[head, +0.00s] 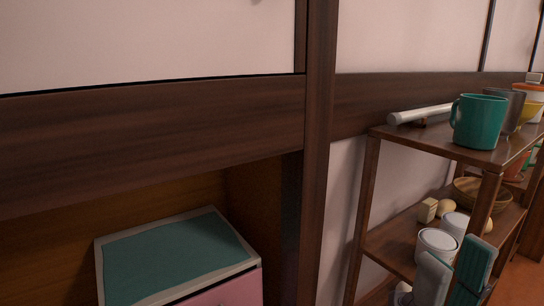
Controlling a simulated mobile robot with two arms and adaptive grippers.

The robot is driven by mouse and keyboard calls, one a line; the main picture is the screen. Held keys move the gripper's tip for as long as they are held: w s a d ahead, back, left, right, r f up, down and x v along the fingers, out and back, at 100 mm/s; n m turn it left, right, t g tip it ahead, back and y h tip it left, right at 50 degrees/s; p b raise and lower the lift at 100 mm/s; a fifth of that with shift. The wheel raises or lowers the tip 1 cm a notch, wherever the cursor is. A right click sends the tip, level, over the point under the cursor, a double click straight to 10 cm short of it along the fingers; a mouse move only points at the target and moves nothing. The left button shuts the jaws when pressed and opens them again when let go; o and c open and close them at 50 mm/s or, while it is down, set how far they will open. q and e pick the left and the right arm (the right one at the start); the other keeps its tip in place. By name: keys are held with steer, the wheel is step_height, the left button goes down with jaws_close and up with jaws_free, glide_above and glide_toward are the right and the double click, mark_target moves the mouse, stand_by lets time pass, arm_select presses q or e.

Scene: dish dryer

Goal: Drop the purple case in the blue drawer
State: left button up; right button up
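No purple case shows in the head view. No blue drawer can be made out. A low box-like unit (175,258) with a teal top, pale rim and pink front stands at the lower left, cut off by the bottom edge. My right gripper (455,272) is at the bottom right, in front of the shelf. Its two grey-teal fingers point up and stand apart, with no object visible between them. Its lower part is out of frame. My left gripper is not in view.
A dark wooden shelf (420,144) stands at the right. Its top bears a teal mug (478,121), a grey cup, and a white roll (420,114). White cups (436,241) and a bowl (481,192) sit lower. A dark post (318,150) stands between the unit and shelf.

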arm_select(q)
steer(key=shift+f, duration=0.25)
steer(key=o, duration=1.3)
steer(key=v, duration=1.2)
